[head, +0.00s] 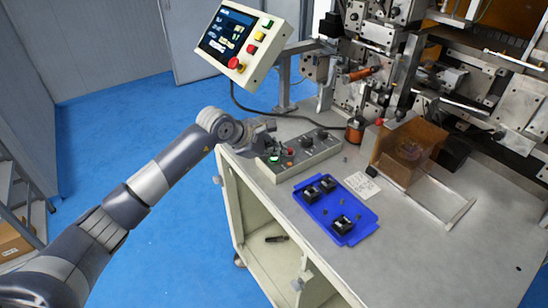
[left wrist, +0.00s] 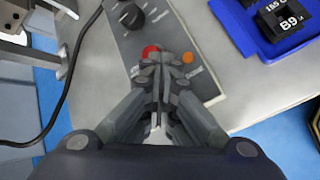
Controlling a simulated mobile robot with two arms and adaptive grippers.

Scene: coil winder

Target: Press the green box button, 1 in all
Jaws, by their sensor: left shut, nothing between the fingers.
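The grey control box (head: 317,159) sits on the machine table near its left edge. Its green button (head: 274,159) shows at the box's left end, with a red button (head: 290,151) just right of it. My left gripper (head: 269,146) is shut and empty, its fingertips at or just above the green button; I cannot tell whether they touch it. In the left wrist view the shut fingers (left wrist: 163,58) point at the box panel, between the red button (left wrist: 150,50) and an orange round part (left wrist: 187,57). The green button is hidden there. My right gripper is not in view.
A blue tray (head: 366,231) with several black parts lies right of the box. A tilted touch panel (head: 260,70) with its own buttons stands above and behind. A cable (head: 240,104) hangs from it. Winding machinery fills the back right. Bare table lies at front right.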

